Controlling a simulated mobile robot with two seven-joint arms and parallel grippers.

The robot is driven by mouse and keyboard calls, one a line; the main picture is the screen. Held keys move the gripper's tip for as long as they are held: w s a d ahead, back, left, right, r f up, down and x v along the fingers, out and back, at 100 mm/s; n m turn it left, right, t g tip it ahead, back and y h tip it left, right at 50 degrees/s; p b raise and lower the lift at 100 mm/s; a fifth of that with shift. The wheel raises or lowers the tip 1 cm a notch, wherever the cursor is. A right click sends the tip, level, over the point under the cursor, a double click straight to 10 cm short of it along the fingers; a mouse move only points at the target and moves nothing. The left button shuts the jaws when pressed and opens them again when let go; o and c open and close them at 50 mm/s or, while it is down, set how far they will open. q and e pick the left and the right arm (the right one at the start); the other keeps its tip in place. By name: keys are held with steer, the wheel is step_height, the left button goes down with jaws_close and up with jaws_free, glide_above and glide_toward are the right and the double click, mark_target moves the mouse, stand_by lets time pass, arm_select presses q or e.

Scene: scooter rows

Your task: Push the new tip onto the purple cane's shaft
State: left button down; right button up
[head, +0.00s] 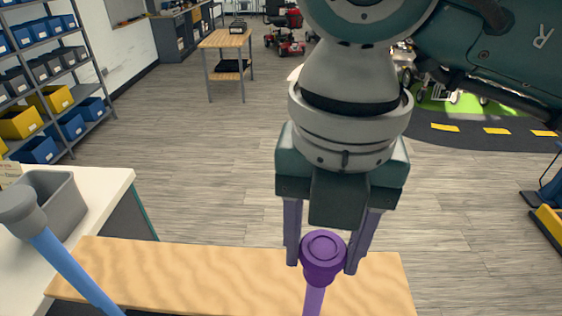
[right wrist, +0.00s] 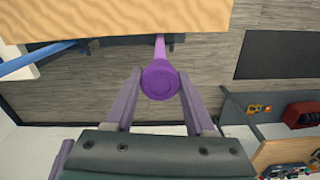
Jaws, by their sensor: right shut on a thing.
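The purple tip (head: 323,252) is a round cap with a ringed end face, between the two fingers of my right gripper (head: 322,262), which is shut on it. The purple cane's shaft (head: 314,302) runs down from directly below the tip and out of the picture. In the right wrist view the tip (right wrist: 159,80) shows between the fingertips, with the shaft (right wrist: 160,47) behind it. The tip is in line with the shaft and covers its end, so I cannot tell how far it is seated. My left gripper is not in view.
A blue cane (head: 72,272) with a grey tip (head: 20,212) leans at the left. A wooden bench top (head: 200,275) lies below. A grey bin (head: 58,205) stands on a white counter at the left. Shelves with bins (head: 45,75) are farther back.

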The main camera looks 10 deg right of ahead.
steer(key=shift+f, duration=0.15)
steer(key=o, duration=1.6)
steer(key=shift+r+p, duration=1.15)
steer(key=shift+r, duration=0.35)
steer(key=shift+r+p, duration=2.3)
steer(key=shift+r, duration=0.7)
